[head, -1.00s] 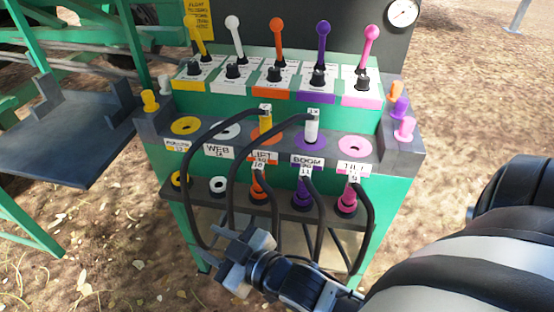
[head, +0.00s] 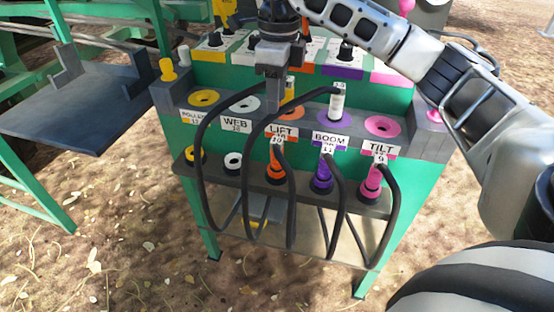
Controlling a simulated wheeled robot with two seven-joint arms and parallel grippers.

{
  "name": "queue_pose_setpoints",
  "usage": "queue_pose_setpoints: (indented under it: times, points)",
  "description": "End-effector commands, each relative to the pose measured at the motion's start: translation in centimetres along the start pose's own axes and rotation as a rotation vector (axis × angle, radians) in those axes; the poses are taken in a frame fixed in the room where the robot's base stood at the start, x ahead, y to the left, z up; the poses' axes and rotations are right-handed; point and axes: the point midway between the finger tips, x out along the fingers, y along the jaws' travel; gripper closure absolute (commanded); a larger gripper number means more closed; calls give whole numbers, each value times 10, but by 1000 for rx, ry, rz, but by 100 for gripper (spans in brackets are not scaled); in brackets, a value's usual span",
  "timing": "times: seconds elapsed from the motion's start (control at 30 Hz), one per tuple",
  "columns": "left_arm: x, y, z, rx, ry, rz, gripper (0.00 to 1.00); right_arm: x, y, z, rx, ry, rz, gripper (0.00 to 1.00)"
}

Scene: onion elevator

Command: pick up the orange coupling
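The orange coupling (head: 275,168) stands upright on the lower shelf below the LIFT label, with a black hose at its top. My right gripper (head: 276,82) comes in from the upper right and points down above the upper row of sockets. It is apart from the orange coupling and higher up, beside a mostly hidden yellow coupling (head: 291,85) at the LIFT socket. From this angle I cannot tell its finger gap or whether it touches the yellow coupling. My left gripper is not in view.
A white coupling (head: 337,101) stands in the BOOM socket. Purple (head: 323,177) and pink (head: 371,180) couplings stand right of the orange one. Black hoses loop in front of the shelf (head: 218,178). The levers behind are partly hidden by my arm.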

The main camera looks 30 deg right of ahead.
Motion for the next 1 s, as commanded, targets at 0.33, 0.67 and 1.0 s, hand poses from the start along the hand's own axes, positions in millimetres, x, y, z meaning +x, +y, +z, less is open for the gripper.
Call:
queue_pose_setpoints:
  times: [0.33, 0.67, 1.0]
  points:
    - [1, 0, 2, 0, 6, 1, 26, 54, -8, -9, 17, 30, -27, 64]
    - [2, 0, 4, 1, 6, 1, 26, 99, -10, -9, 16, 24, -27, 64]
    - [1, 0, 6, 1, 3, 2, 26, 142, -6, -3, 14, 29, -22, 64]
